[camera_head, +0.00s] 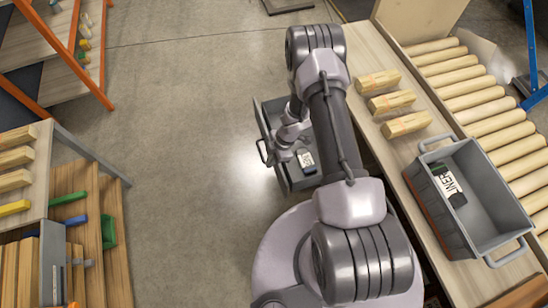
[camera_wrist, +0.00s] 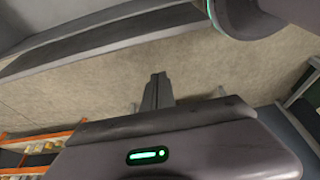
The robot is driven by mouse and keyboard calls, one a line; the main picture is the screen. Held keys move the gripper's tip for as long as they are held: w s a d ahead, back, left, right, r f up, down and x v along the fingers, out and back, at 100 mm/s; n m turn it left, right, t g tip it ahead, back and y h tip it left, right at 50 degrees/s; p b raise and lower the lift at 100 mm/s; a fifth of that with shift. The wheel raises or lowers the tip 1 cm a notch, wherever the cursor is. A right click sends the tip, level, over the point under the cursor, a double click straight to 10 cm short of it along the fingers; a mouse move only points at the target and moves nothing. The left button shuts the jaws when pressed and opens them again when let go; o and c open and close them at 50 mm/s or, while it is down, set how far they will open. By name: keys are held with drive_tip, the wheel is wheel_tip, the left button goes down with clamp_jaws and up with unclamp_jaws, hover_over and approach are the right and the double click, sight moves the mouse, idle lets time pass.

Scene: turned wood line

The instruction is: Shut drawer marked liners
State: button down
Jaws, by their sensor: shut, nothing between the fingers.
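A grey drawer (camera_head: 263,115) stands pulled out from under the bench's left side, over the floor, with a bar handle (camera_head: 262,152) on its left front. Inside lies a small dark pack (camera_head: 306,160) with a white label, too small to read surely. My arm covers the drawer's right part. My gripper (camera_head: 272,155) is low by the drawer front, near the handle; I cannot tell whether it touches. In the wrist view its fingers (camera_wrist: 158,90) are shut together and empty, with a grey wall or edge (camera_wrist: 110,42) beyond them. No drawer marking is readable.
On the bench (camera_head: 385,145) lie several wood blocks (camera_head: 390,103) and a grey tote (camera_head: 490,190) holding a liner-labelled pack (camera_head: 449,187). A roller conveyor (camera_head: 470,85) runs along the right. Orange-framed shelving (camera_head: 75,60) stands left. The floor (camera_head: 190,130) between is clear.

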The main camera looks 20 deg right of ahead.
drive_tip(key=f+b, duration=0.1)
drive_tip(key=d+f+b, duration=0.1)
drive_tip(key=f, duration=0.1)
drive_tip(key=d+f+b, duration=0.1)
drive_tip(key=shift+d+f, duration=0.25)
drive_tip(key=shift+d, duration=0.1)
